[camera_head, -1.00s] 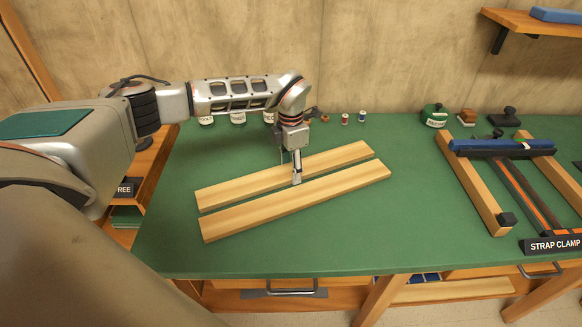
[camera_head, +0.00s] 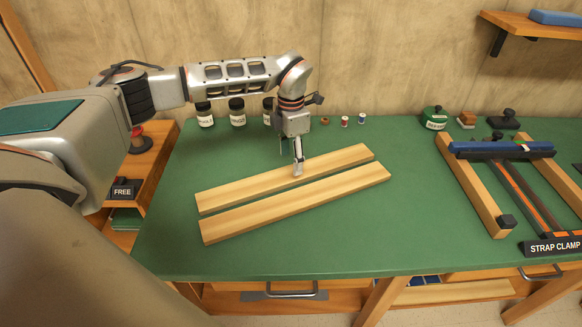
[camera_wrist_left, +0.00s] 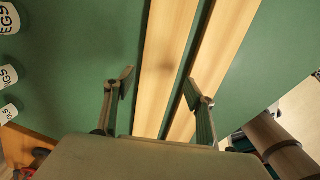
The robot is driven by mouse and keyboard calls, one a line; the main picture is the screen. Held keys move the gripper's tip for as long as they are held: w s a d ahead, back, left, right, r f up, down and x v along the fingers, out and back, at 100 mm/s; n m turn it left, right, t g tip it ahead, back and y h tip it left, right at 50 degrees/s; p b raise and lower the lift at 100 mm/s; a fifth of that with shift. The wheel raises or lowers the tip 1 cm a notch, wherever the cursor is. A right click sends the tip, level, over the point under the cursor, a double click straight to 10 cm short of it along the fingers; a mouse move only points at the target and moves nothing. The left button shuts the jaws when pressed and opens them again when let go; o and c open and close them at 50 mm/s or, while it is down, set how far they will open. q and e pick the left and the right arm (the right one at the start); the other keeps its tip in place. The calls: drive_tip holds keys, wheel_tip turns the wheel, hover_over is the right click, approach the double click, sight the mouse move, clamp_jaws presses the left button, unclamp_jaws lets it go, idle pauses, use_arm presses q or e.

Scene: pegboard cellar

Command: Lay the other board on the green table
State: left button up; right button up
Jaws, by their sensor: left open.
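Two long pale wooden boards lie side by side on the green table (camera_head: 340,243), with a narrow green gap between them. The far board (camera_head: 240,190) and the near board (camera_head: 260,217) run slantwise, nearly parallel. In the left wrist view the far board (camera_wrist_left: 168,60) passes between my fingers, and the near board (camera_wrist_left: 222,50) lies to its right. My left gripper (camera_head: 298,172) is open above the far board, apart from it, with nothing in its jaws. It also shows in the left wrist view (camera_wrist_left: 157,88). My right gripper is out of view.
A strap clamp (camera_head: 475,185) with wooden rails and a blue bar (camera_head: 500,147) stands at the right. Labelled jars (camera_head: 237,112) and small spools (camera_head: 345,121) line the back edge. The table's front middle is clear.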

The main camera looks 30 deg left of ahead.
sight(291, 173)
use_arm(q)
wheel_tip(291, 173, up, 7)
idle(0.3)
idle(0.5)
